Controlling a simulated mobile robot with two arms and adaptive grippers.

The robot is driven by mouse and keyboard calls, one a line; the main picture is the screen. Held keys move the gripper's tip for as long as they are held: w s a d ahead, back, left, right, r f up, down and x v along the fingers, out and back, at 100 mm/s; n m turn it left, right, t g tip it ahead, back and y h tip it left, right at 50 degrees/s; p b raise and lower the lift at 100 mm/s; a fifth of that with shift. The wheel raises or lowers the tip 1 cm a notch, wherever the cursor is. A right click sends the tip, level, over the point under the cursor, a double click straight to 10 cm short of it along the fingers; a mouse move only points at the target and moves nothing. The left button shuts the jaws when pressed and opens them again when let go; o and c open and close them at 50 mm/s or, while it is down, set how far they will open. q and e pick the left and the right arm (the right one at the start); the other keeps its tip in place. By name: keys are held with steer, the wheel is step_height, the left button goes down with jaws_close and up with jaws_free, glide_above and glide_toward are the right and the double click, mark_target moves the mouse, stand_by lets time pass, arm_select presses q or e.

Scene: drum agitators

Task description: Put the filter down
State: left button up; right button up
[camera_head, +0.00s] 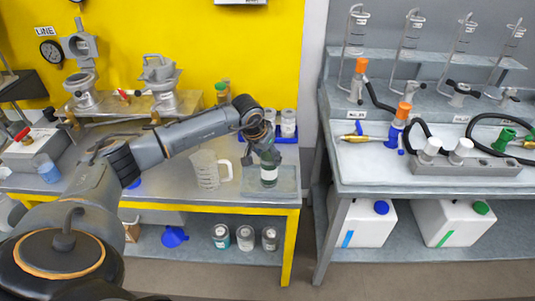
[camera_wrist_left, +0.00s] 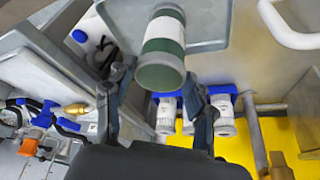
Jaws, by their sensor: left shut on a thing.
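The filter, a dark green cylinder with a white band (camera_head: 269,173), is in my left gripper (camera_head: 266,156) at the right end of the yellow-edged bench. It stands about upright over a shallow grey tray (camera_head: 288,190). I cannot tell whether its base touches the tray. In the left wrist view the filter (camera_wrist_left: 163,46) lies between the two fingers, with the tray (camera_wrist_left: 215,45) behind it. The fingers hide part of the filter's top in the head view. My right gripper is not in view.
A clear measuring jug (camera_head: 207,172) stands left of the tray. Several white-labelled jars (camera_head: 288,124) stand behind it. A gap separates this bench from the grey bench (camera_head: 385,165) on the right. Metal fixtures (camera_head: 160,85) stand at the back left.

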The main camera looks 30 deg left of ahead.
arm_select(q)
steer(key=shift+f, duration=0.2)
steer(key=o, duration=1.4)
steer(key=shift+r, duration=0.1)
steer(key=shift+o, duration=0.7)
steer(key=shift+r, duration=0.2)
steer(key=shift+s+r, duration=0.1)
steer(key=shift+r, duration=0.1)
steer(key=b+v, duration=0.2)
steer(key=v, duration=0.9)
steer(key=shift+r, duration=0.25)
steer(key=shift+s+d, duration=0.1)
